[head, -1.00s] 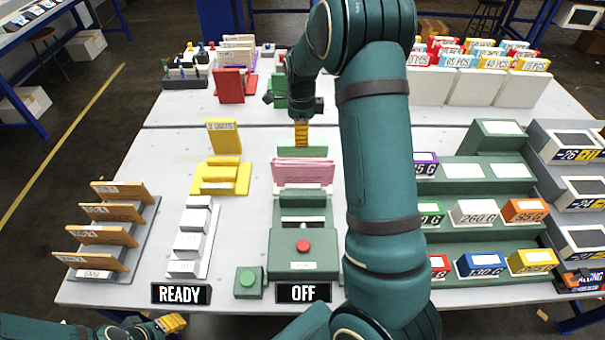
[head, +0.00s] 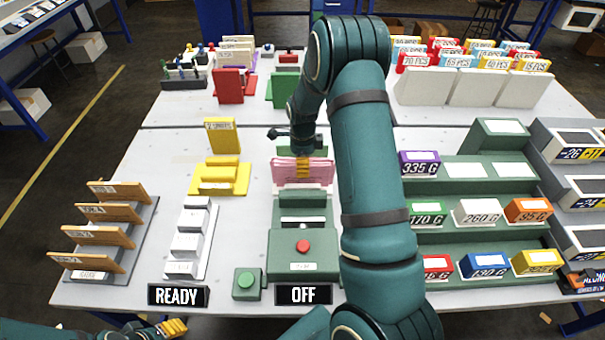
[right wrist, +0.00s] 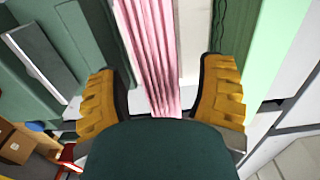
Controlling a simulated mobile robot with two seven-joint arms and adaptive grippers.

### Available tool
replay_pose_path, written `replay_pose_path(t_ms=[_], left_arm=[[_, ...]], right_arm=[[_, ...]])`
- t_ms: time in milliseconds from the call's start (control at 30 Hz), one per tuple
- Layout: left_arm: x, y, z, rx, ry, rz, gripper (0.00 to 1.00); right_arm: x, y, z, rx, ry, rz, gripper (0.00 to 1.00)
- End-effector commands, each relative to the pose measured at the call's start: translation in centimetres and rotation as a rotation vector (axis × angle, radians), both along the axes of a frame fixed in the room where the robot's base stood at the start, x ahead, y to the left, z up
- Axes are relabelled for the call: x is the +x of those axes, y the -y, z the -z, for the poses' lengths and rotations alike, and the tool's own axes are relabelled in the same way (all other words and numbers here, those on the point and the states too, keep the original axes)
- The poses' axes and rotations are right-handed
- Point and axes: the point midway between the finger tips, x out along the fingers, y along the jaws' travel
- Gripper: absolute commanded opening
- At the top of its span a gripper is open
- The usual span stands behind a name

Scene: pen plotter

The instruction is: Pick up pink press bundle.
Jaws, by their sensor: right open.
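The pink press bundle (head: 289,171) stands upright in the green press at the middle of the table, a stack of thin pink sheets. In the right wrist view the bundle (right wrist: 146,50) runs between my right gripper's yellow fingers. My right gripper (head: 302,168) is open and reaches down over the bundle in the head view, partly hiding its middle. In the right wrist view the fingers (right wrist: 163,95) stand apart on either side, with a gap to the bundle on each side. My left gripper (head: 172,327) is at the lower left, below the table's front edge; its jaw state is unclear.
The green press (head: 303,243) has a red button, with an OFF sign (head: 303,294) in front. A yellow stand (head: 220,179) and a white block rack (head: 187,242) are to the left. Green shelves with coloured weights (head: 478,213) stand right of my right arm.

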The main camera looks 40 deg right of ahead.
Motion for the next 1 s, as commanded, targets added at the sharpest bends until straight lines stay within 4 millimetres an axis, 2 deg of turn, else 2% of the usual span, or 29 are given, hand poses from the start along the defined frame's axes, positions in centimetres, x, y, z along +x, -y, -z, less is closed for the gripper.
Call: replay_pose_path(t_ms=[33,100,367,467,500,567,600,1000], left_arm=[[0.0,0.0,0.2,0.000,-0.001,0.000,0.47],[-0.1,0.0,0.3,0.000,-0.002,0.002,0.47],[-0.1,0.0,0.3,0.000,-0.002,0.002,0.47],[-0.1,0.0,0.3,0.000,-0.002,0.002,0.47],[-0.1,0.0,0.3,0.000,-0.002,0.002,0.47],[-0.1,0.0,0.3,0.000,-0.002,0.002,0.47],[-0.1,0.0,0.3,0.000,-0.002,0.002,0.47],[-0.1,0.0,0.3,0.000,-0.002,0.002,0.47]], right_arm=[[0.0,0.0,1.0,0.001,-0.002,0.001,0.69],[0.0,0.0,1.8,0.001,-0.002,0.001,0.69],[0.1,0.0,2.1,0.000,0.001,0.001,0.69],[0.0,0.0,2.1,0.001,0.001,0.001,0.39],[0.0,0.0,2.1,0.001,0.001,0.001,0.25],[0.0,0.0,2.1,0.001,0.001,0.001,0.04],[0.0,0.0,2.1,0.000,0.000,0.001,0.00],[0.0,0.0,2.1,0.001,-0.001,0.001,0.00]])
